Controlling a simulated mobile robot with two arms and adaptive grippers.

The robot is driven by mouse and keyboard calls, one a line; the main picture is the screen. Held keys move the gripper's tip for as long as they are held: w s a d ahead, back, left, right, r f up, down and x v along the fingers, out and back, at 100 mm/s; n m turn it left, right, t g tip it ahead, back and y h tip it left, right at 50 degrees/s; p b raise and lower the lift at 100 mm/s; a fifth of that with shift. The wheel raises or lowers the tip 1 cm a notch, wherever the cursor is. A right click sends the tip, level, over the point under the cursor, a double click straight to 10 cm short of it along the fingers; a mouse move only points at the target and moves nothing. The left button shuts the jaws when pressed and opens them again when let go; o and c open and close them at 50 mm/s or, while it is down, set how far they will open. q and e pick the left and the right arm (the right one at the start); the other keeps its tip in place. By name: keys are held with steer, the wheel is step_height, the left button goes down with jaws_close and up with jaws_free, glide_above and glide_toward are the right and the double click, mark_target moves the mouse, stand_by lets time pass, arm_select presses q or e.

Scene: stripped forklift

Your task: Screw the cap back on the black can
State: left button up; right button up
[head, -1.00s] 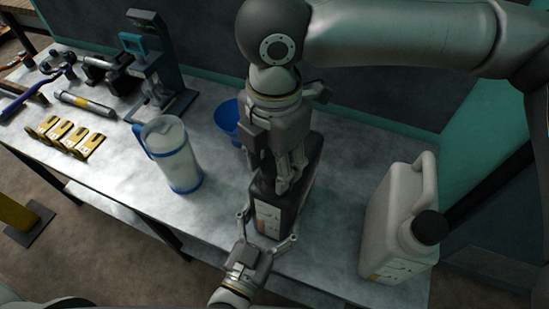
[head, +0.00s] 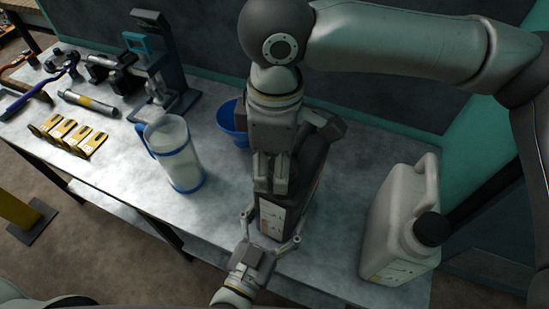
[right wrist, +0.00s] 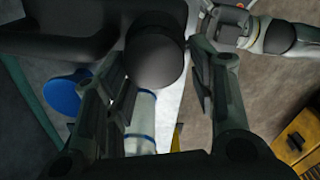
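The black can (head: 272,218) stands upright near the front edge of the table, its pale label facing front. My left gripper (head: 271,228) has one finger on each side of its lower part, against its walls. My right gripper (head: 270,187) points down over the can top and hides the neck in the head view. In the right wrist view a round black cap (right wrist: 155,60) sits at the can's top, between the fingers of my right gripper (right wrist: 163,85). A gap shows beside the right finger, so the fingers look open around the cap. The thread is hidden.
A white canister with a black cap (head: 395,225) stands to the right. A clear jug with blue bands (head: 177,155) stands left, a blue bowl (head: 228,118) behind. Yellow pieces (head: 65,133) and tools lie further left. The table between jug and can is clear.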

arm_select(q)
steer(key=shift+w+a+r, duration=0.15)
steer(key=shift+a+r, duration=0.05)
steer(key=shift+a, duration=0.15)
arm_select(e)
steer(key=shift+o, duration=1.1)
steer(key=shift+w+d+f, duration=0.1)
steer(key=shift+w+d, duration=0.05)
steer(key=shift+d, duration=0.2)
arm_select(q)
steer(key=shift+f, duration=0.1)
arm_select(e)
steer(key=shift+w+r, duration=0.1)
steer(key=shift+r, duration=0.35)
arm_select(q)
steer(key=shift+s+d+f, duration=0.1)
steer(key=shift+s+f, duration=0.15)
steer(key=o, duration=1.9)
steer(key=shift+w+d+r, duration=0.1)
arm_select(e)
step_height(320, 180, up, 11)
steer(key=shift+s+a, duration=0.2)
steer(key=shift+s, duration=0.05)
steer(key=shift+r, duration=0.1)
